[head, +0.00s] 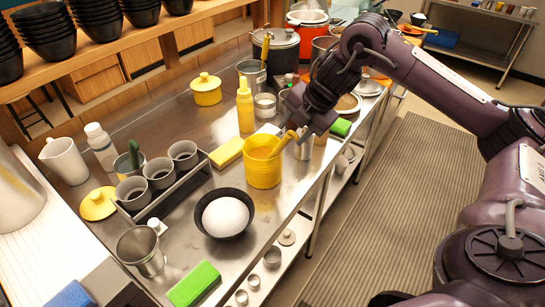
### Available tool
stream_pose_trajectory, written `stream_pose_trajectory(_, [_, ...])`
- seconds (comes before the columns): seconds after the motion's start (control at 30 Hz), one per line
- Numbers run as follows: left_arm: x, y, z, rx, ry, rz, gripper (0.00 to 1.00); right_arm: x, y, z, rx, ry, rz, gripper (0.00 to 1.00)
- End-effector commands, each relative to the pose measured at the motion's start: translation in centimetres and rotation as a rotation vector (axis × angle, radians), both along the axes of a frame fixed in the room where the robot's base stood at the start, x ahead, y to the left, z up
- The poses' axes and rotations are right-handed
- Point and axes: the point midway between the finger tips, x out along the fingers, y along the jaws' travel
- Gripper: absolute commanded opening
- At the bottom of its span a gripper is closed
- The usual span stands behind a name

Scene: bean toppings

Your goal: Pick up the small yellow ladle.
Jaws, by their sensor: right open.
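A small yellow ladle (283,142) leans in a ribbed yellow pot (262,172) near the front edge of the steel counter. Its handle sticks up to the right over the rim, and its bowl is hidden inside the pot. My right gripper (297,128) is open and sits right at the top of the handle. I cannot tell whether the fingers are around the handle or touching it. My left gripper is not in view.
A black bowl with a white mound (226,214) stands in front of the pot. A yellow squeeze bottle (245,106) and yellow block (226,152) are behind it. A rack (165,203) holds metal cups. Another yellow-handled utensil (265,50) stands in a metal pot.

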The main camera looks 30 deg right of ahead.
Motion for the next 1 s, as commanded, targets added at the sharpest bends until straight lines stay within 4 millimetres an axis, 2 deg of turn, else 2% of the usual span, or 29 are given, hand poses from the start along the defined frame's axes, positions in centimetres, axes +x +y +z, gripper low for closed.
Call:
stream_pose_trajectory(0.37, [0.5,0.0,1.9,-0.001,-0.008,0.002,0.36,1.6,1.3,-4.4,0.001,0.005,0.001,0.44])
stream_pose_trajectory(0.5, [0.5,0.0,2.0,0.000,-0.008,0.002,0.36,2.3,1.5,-5.8,0.000,0.002,0.000,0.44])
stream_pose_trajectory(0.77, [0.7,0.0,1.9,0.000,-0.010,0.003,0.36,2.5,1.5,-6.3,-0.001,0.001,0.001,0.44])
stream_pose_trajectory(1.0, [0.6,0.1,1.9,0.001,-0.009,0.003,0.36,2.5,1.5,-6.2,0.000,0.001,0.000,0.15])
